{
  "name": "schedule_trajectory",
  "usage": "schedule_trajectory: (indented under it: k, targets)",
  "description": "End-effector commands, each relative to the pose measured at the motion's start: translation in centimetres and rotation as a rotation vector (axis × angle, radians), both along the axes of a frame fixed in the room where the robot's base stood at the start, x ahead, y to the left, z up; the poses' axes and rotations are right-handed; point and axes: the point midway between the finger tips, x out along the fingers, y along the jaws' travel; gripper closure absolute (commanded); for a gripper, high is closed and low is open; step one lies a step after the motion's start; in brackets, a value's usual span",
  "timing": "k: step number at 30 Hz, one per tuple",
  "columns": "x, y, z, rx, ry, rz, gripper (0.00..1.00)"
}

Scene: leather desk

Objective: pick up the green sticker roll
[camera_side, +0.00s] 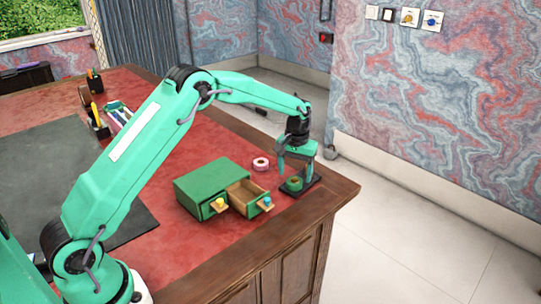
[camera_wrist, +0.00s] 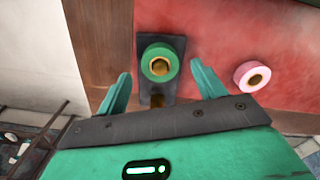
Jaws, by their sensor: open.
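The green sticker roll (camera_side: 294,184) sits on a small dark pad (camera_side: 312,183) near the right corner of the desk. In the wrist view the green roll (camera_wrist: 160,61) shows from above with a tan core, on the dark pad (camera_wrist: 172,42). My gripper (camera_side: 296,169) is open and empty, just above the roll in the side view. In the wrist view my gripper (camera_wrist: 162,84) has its two fingers spread, one to each side of the roll and a little short of it. I cannot tell the exact height gap.
A pink roll (camera_side: 261,163) lies on the red desk top (camera_side: 225,148) close by; it also shows in the wrist view (camera_wrist: 252,77). A green drawer box (camera_side: 212,181) with an open drawer (camera_side: 246,194) stands left of the pad. The desk's wooden edge (camera_side: 335,197) is close to the pad.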

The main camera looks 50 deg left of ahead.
Motion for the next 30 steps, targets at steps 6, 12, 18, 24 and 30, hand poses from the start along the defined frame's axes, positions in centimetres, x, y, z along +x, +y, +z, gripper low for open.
schedule_trajectory:
  k: [6, 12, 18, 24, 30]
  targets:
    - [-0.1, 0.0, -2.3, 0.000, 0.002, 0.000, 0.31]
    - [0.0, 0.0, -2.7, 0.000, 0.000, 0.000, 0.31]
    - [0.0, 0.0, -2.7, 0.000, 0.000, 0.000, 0.31]
    - [0.0, 0.0, -2.7, 0.000, 0.000, 0.000, 0.33]
    - [0.0, 0.0, -2.7, 0.000, 0.000, 0.000, 0.72]
